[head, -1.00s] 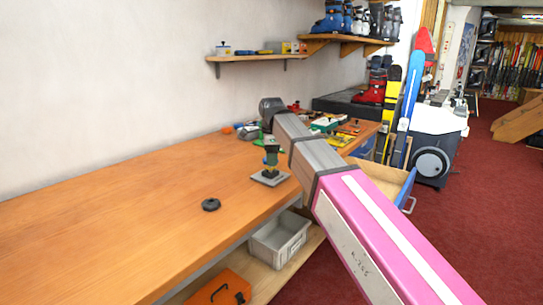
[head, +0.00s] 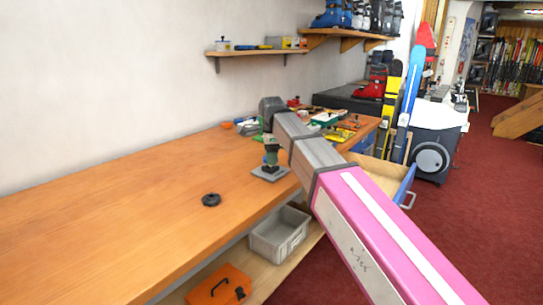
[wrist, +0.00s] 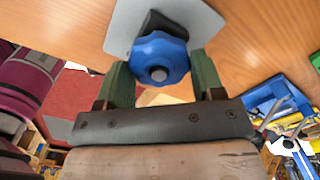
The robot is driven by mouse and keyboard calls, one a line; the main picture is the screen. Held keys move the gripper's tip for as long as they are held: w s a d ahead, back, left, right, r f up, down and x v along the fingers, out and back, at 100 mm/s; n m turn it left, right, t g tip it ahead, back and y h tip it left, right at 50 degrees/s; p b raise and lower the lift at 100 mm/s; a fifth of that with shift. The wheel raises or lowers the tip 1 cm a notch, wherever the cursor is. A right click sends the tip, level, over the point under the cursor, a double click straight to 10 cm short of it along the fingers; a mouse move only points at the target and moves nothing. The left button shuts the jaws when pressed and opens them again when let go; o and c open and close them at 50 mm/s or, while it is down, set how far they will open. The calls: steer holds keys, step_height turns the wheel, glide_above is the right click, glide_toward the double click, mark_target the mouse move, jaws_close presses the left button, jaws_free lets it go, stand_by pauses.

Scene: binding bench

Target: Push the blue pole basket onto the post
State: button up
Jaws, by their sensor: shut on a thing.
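The blue pole basket (wrist: 143,48) is a lobed disc, seen close in the wrist view. My gripper (wrist: 161,64) has green fingers, one on each side of the basket, shut on it. Behind the basket are a dark block (wrist: 165,24) and a pale base plate (wrist: 198,28) on the bench. In the head view my gripper (head: 271,147) points down above the base plate (head: 264,176); the basket is hard to make out there.
A black disc (head: 211,200) lies on the wooden bench (head: 120,220) left of the plate. Several tools and boxes (head: 335,125) crowd the bench's far end. An open blue drawer (head: 405,186) juts out at right. The bench's left part is clear.

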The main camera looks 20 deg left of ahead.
steer(key=shift+f, duration=0.7)
stand_by(0.6)
steer(key=o, duration=1.1)
steer(key=shift+o, duration=0.2)
steer(key=shift+r, duration=0.1)
step_height(320, 180, up, 11)
steer(key=shift+r, duration=0.15)
stand_by(0.8)
stand_by(0.4)
